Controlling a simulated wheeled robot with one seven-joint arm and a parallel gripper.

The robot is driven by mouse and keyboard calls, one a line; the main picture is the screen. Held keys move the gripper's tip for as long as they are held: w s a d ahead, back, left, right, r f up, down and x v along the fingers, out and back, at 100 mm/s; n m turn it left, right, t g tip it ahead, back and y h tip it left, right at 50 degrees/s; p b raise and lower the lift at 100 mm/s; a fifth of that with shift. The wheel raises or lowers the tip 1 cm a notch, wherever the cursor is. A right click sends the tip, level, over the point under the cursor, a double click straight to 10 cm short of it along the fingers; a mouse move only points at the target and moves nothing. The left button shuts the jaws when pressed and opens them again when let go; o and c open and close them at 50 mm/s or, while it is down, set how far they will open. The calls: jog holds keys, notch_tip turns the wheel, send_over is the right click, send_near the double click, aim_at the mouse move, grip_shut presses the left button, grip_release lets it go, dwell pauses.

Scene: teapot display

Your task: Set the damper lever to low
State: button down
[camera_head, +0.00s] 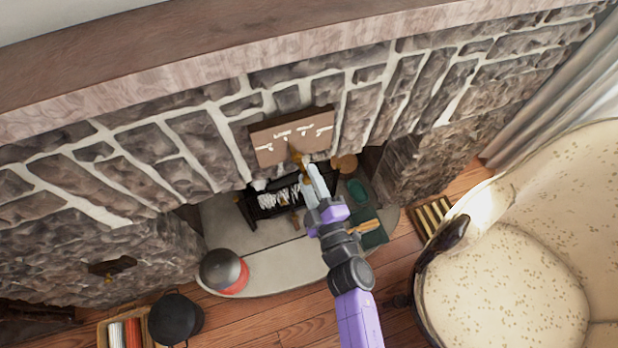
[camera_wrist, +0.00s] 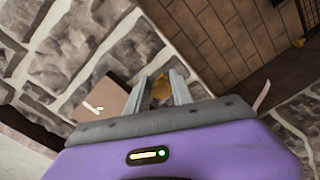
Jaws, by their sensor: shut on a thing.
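The damper plate (camera_head: 265,132) is a brown panel with white markings, fixed to the stone wall above the firebox. Part of it shows in the wrist view (camera_wrist: 97,98). The brass damper lever (camera_head: 296,156) hangs at the plate's lower middle and points down toward my gripper (camera_head: 307,172). In the wrist view my gripper (camera_wrist: 158,90) has its fingers on either side of the brass lever end (camera_wrist: 161,89), shut on it. The fingers hide part of the lever. The label words are too small to read.
A black grate with logs (camera_head: 275,198) stands below on the pale hearth (camera_head: 290,262). A grey-and-red pot (camera_head: 223,271), a black pot (camera_head: 175,318) and a green tray (camera_head: 372,236) are nearby. A cream armchair (camera_head: 505,250) stands at the right.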

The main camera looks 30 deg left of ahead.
jog(key=shift+s+a+r, duration=0.1)
jog(key=shift+a+r, duration=0.05)
jog(key=shift+a, duration=0.1)
jog(key=c, duration=1.2)
grip_release()
jog(key=shift+d, duration=0.1)
jog(key=shift+d, duration=0.1)
jog(key=shift+s+d, duration=0.2)
jog(key=shift+d, duration=0.1)
jog(key=shift+p+v, duration=0.65)
jog(key=shift+v, duration=2.8)
jog(key=shift+c, duration=0.4)
